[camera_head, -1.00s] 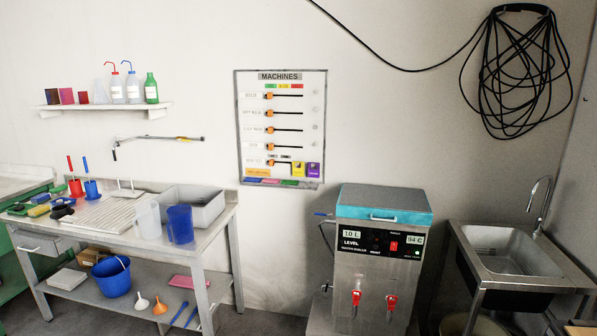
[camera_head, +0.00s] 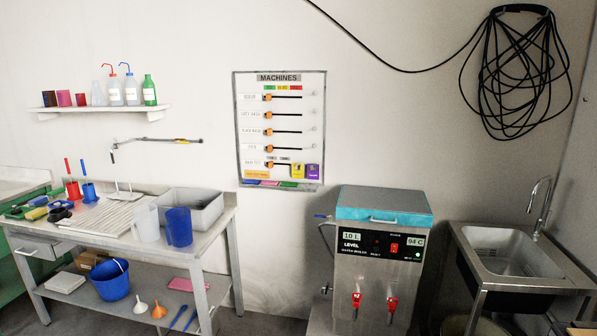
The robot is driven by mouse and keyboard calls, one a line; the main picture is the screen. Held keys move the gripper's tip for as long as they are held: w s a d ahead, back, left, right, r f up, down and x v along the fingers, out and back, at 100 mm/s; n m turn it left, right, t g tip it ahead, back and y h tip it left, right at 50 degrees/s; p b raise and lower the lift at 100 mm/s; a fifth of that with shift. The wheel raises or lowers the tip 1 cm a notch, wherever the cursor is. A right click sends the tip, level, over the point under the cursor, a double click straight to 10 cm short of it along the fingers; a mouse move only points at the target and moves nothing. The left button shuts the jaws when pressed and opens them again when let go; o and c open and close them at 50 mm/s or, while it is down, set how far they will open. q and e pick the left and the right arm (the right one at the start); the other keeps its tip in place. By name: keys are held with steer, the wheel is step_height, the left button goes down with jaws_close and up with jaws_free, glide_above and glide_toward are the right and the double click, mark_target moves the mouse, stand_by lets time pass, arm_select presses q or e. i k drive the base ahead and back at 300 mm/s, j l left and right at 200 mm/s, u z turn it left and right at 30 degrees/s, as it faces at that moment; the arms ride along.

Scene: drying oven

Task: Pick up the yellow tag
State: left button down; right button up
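A yellow tag (camera_head: 298,171) is on the lower right of the white machines board (camera_head: 318,130) on the wall, just left of a purple tag (camera_head: 313,171). Its lettering is too small to read. Neither of my grippers is in the head view, so nothing is touching the tag.
A steel bench (camera_head: 112,240) with blue and clear jugs and a grey bin stands at the left below the board. A water boiler (camera_head: 378,270) stands to the right below the board, then a sink (camera_head: 510,262). Wall around the board is clear; coiled cable (camera_head: 515,75) hangs upper right.

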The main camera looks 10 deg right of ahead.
mark_target(296, 174)
steer(key=i+j+z, duration=0.1)
steer(key=i+j, duration=0.25)
steer(key=i, duration=0.3)
steer(key=i+j+z, duration=0.1)
steer(key=i+j, duration=0.3)
steer(key=i, duration=0.25)
steer(key=i+j+z, duration=0.15)
steer(key=i+j, duration=0.3)
steer(key=i, duration=0.15)
